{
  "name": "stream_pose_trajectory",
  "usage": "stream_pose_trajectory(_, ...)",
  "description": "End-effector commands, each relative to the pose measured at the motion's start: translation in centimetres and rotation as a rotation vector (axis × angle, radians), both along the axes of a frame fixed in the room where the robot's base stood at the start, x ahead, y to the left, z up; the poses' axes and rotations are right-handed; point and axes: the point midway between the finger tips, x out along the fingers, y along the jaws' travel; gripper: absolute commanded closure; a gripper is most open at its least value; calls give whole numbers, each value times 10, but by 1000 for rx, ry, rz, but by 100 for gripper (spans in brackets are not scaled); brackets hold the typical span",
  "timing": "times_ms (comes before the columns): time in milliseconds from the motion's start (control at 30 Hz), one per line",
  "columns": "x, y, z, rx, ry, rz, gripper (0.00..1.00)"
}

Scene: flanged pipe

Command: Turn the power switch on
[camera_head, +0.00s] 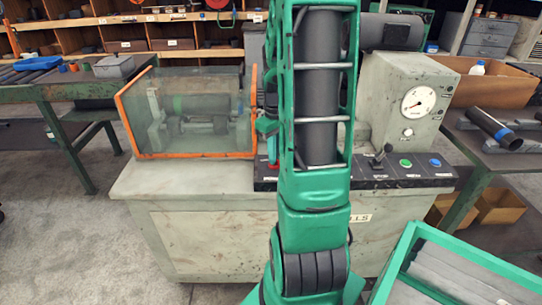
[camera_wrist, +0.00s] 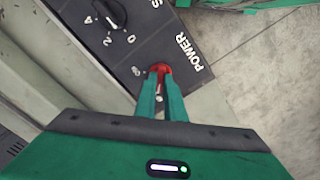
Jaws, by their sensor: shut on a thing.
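The power switch (camera_wrist: 160,68) is a small red part on the black panel in the wrist view, beside the white word POWER and a small white mark. My gripper (camera_wrist: 160,76) reaches over the panel, its two green fingers shut on the red switch from both sides. The fingers cover much of the switch, so its exact position is hard to tell. In the head view my arm stands in front of the bench and hides part of the panel (camera_head: 398,175); a small red patch shows just left of the arm.
A black rotary knob (camera_wrist: 108,14) with numbers sits near the switch. The grey test bench (camera_head: 200,235) carries an orange-framed clear guard (camera_head: 190,112) and a gauge box (camera_head: 405,100). Green (camera_head: 405,163) and blue buttons are on the panel's right. A green-rimmed crate (camera_head: 480,256) stands at front right.

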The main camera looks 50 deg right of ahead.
Motion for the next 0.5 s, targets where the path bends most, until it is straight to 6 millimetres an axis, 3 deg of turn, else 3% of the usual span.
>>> stream_pose_trajectory(267, 1, 1, -1, 12, 4, -41, 100)
stream_pose_trajectory(500, 1, 1, -1, 12, 3, -196, 100)
